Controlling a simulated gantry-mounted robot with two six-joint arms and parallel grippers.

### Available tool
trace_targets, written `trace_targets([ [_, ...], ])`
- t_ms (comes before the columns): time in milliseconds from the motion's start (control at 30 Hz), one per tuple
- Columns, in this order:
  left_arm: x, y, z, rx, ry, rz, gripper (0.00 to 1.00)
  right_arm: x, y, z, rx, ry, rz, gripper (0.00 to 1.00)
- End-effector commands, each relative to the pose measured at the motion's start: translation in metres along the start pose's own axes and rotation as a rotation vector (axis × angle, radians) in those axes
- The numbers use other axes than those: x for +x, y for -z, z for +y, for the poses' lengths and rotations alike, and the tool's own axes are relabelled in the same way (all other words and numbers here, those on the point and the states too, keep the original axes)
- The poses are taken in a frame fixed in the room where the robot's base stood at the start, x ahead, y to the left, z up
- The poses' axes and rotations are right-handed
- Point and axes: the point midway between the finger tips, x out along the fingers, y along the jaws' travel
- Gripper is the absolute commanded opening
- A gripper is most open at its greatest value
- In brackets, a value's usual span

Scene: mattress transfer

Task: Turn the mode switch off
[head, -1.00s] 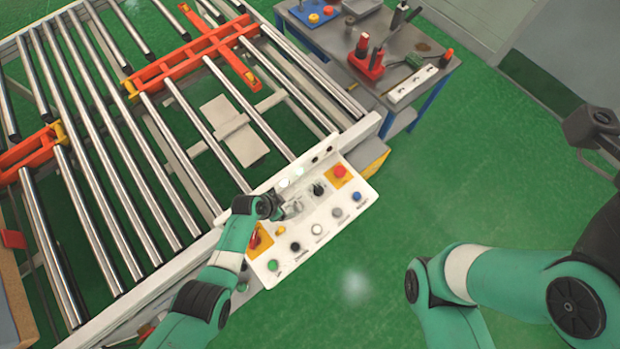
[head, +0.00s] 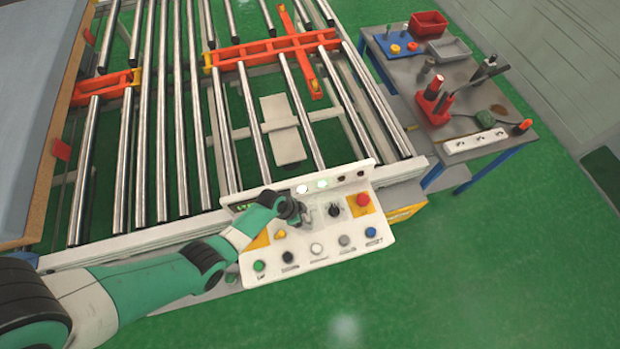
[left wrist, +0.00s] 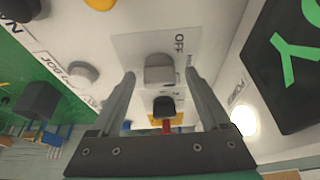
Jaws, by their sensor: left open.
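The control panel (head: 327,243) is a white sloped box at the front edge of the roller table. A grey knob (left wrist: 159,69) on a pale plate marked OFF, apparently the mode switch, shows in the left wrist view. My left gripper (left wrist: 160,73) is open, with one finger on each side of this knob in that view; I cannot tell whether they touch it. In the head view my left gripper (head: 301,219) is over the panel and largely hides the knob. A black knob (head: 333,210) is just to its right. My right gripper is out of view.
A red button (head: 363,200) on yellow sits at the panel's right. Green (head: 259,266), black, white, grey and blue buttons line its front. The roller table (head: 185,120) lies behind. A tool bench (head: 470,125) stands at the right. Green floor in front is clear.

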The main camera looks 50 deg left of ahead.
Motion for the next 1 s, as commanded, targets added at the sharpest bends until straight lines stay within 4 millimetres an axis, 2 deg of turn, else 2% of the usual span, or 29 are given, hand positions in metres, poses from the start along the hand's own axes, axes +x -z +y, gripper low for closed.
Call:
trace_targets([
  [267,0.0003,0.0002,0.0001,0.000,0.000,0.000,0.78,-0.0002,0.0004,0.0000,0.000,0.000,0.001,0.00],
  [700,0.0004,0.0001,0.0001,0.000,0.000,0.000,0.00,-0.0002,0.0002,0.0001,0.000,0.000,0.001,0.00],
  [1000,0.0002,-0.0001,0.0007,-0.022,0.009,-0.001,0.00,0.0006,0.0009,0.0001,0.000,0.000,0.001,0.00],
])
